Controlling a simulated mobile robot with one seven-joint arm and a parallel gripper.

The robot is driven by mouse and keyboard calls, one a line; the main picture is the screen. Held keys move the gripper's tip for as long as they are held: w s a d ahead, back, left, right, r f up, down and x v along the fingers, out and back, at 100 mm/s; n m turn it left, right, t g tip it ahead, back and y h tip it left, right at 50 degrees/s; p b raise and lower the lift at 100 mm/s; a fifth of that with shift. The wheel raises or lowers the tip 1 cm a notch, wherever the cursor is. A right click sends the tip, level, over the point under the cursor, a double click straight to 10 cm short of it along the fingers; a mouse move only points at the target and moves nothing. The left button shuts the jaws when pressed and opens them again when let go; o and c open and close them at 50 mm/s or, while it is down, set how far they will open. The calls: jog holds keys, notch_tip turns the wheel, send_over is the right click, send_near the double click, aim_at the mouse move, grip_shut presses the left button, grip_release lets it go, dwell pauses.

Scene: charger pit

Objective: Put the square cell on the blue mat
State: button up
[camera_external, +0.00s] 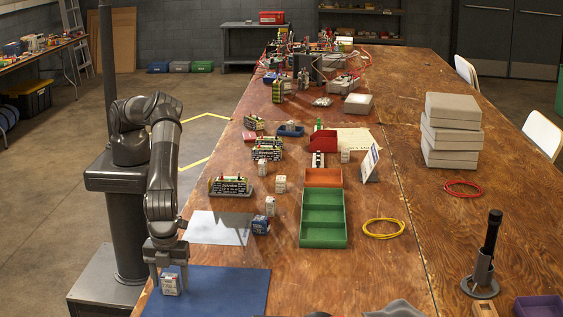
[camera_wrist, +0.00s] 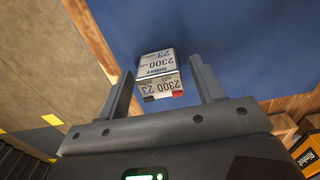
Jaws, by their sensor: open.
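The square cell (camera_external: 170,284), a small block with a white label and printed digits, is upright over the near left part of the blue mat (camera_external: 228,292) and appears to rest on it. In the wrist view the cell (camera_wrist: 157,75) shows its "2300" label against the blue mat (camera_wrist: 240,45). My gripper (camera_external: 169,275) points down around the cell. In the wrist view my gripper (camera_wrist: 162,72) is open, with one finger on each side of the cell and gaps between. The cell's underside is hidden.
Several other small cells and battery packs (camera_external: 230,187) stand farther back. A green tray (camera_external: 323,240) is to the right. The mat's right part is clear.

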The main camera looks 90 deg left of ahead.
aim_at(170, 275)
notch_tip(170, 275, up, 12)
jog(key=shift+r, duration=0.2)
dwell(0.4)
jog(key=w+a+r+n+t, duration=0.1)
jog(key=w+a+r+n, duration=0.1)
jog(key=w+a+r, duration=0.5)
jog(key=w+a+r+n+t, duration=0.1)
jog(key=w+a+r, duration=0.1)
jog(key=a+r, duration=0.75)
jog(key=w+a+r+n+t, duration=0.15)
jog(key=a+r, duration=0.25)
jog(key=a, duration=0.6)
jog(key=a+r+n, duration=0.3)
jog(key=a+r, duration=0.1)
jog(key=a, duration=0.7)
jog(key=s+a+r+n, duration=0.1)
jog(key=s+a+n, duration=0.15)
jog(key=a, duration=0.65)
jog(key=s+a+r+n, duration=0.15)
jog(key=s+a, duration=0.25)
jog(key=a, duration=0.6)
jog(key=s+a+f+n+t, duration=0.1)
jog(key=s+a+f+n, duration=0.2)
jog(key=s+a, duration=0.3)
jog(key=s+a+f+n+t, duration=0.1)
jog(key=s+a+f+n, duration=0.2)
jog(key=s+a, duration=0.4)
jog(key=shift+s+a+f, duration=0.25)
